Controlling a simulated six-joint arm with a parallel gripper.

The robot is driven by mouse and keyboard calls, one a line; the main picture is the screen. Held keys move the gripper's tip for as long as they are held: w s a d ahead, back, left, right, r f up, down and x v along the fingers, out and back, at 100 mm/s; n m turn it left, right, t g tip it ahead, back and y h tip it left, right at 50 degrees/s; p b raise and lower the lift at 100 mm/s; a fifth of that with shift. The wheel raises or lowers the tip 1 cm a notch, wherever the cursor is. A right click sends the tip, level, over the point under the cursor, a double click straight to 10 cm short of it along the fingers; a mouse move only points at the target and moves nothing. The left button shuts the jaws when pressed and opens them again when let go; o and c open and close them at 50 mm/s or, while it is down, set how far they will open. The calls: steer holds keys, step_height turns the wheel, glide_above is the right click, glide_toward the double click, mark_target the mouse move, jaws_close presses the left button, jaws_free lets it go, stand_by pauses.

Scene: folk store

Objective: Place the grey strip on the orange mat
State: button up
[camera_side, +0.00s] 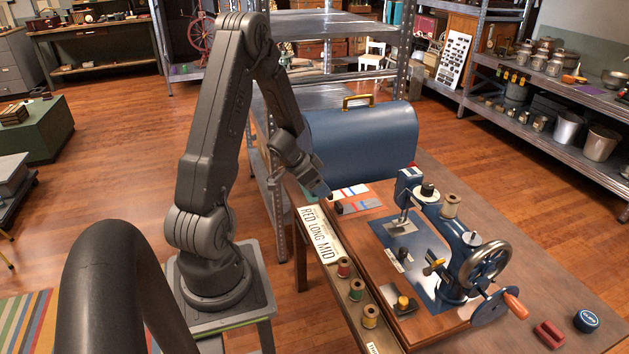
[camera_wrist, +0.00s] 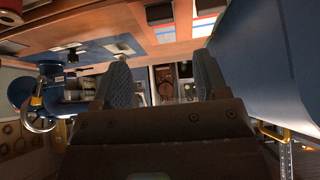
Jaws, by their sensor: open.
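My gripper (camera_side: 322,188) is above the near left part of the sewing table, close to a striped card. In the wrist view its two fingers (camera_wrist: 163,78) stand apart with nothing between them. The striped card (camera_side: 352,191) lies flat between the blue case and the sewing machine, with white, red and blue bands; its bands also show at the top of the wrist view (camera_wrist: 205,27). A small dark block (camera_side: 338,208) sits at the card's near left edge.
A blue sewing machine (camera_side: 462,250) stands right of the card. A large blue rounded case (camera_side: 362,140) stands behind it. Thread spools (camera_side: 356,290) line a tray at the near left. A red block (camera_side: 549,334) and blue tin (camera_side: 587,320) lie at the right.

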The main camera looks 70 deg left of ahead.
steer(key=w+d+r+n+t+y, duration=0.1)
steer(key=w+d+r+y, duration=0.15)
steer(key=d+r, duration=0.55)
steer(key=w+d+r+n+y, duration=0.1)
steer(key=w+d+r+y, duration=0.2)
steer(key=r, duration=0.8)
steer(key=s+d+r+m+g+h, duration=0.1)
steer(key=s+d+r+h, duration=0.1)
steer(key=s+d, duration=0.5)
steer(key=s+d+r+m+g+h, duration=0.1)
steer(key=s+d+r+h, duration=0.2)
steer(key=s+d, duration=0.5)
steer(key=d, duration=0.6)
steer(key=shift+d, duration=0.25)
steer(key=shift+h, duration=0.25)
